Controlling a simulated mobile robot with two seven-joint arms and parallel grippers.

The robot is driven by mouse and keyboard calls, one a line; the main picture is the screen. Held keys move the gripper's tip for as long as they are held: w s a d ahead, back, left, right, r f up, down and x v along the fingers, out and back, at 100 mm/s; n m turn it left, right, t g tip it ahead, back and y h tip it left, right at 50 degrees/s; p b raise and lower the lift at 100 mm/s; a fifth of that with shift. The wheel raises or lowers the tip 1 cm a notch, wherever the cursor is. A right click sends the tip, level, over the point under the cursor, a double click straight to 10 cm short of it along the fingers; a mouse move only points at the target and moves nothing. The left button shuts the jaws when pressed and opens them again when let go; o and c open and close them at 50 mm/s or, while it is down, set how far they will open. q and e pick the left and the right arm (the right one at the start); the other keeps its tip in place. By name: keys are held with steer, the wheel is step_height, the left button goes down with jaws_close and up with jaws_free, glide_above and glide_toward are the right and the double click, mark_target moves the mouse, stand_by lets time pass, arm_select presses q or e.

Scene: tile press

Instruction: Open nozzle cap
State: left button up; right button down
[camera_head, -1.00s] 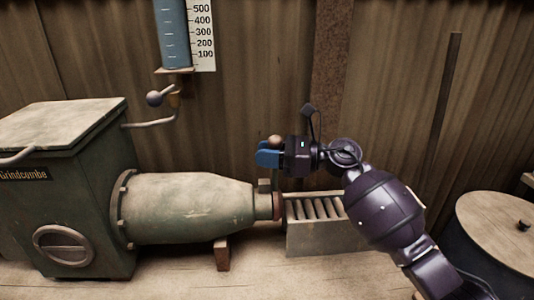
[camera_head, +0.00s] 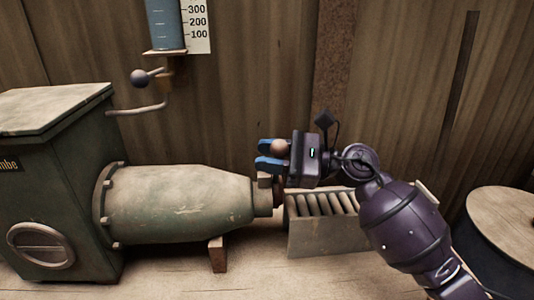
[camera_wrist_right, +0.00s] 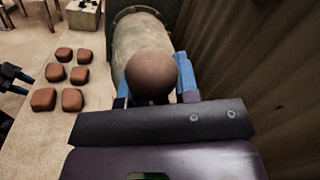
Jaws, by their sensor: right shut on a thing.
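My right gripper (camera_head: 270,154) has blue fingers and is shut on a round brown knob (camera_head: 279,147) just above the nozzle's end. The right wrist view shows the knob (camera_wrist_right: 150,75) between the two blue fingers. The nozzle (camera_head: 185,205) is a worn grey-green tapered barrel lying level, its narrow end pointing right. Below the knob, a small brown post (camera_head: 265,180) shows by the nozzle's tip. I cannot make out the cap itself or whether it is open. A dark gripper with blue parts, likely my left one (camera_wrist_right: 15,76), shows at the left edge of the right wrist view.
The green machine body (camera_head: 60,180) stands left of the nozzle, with a crank knob (camera_head: 140,78) above. A slotted grey rack (camera_head: 320,240) stands right of the tip. Several reddish-brown blocks (camera_wrist_right: 73,99) lie on the table. A round wooden-topped drum (camera_head: 508,215) is at right.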

arm_select(q)
steer(key=shift+w+d+r+m+b, duration=0.1)
steer(key=shift+w+d+m+b, duration=0.2)
steer(key=shift+w+b, duration=0.35)
arm_select(e)
steer(key=shift+s+f+n, duration=0.35)
steer(key=shift+s+n, duration=0.25)
steer(key=shift+n, duration=0.4)
arm_select(q)
steer(key=shift+s, duration=0.2)
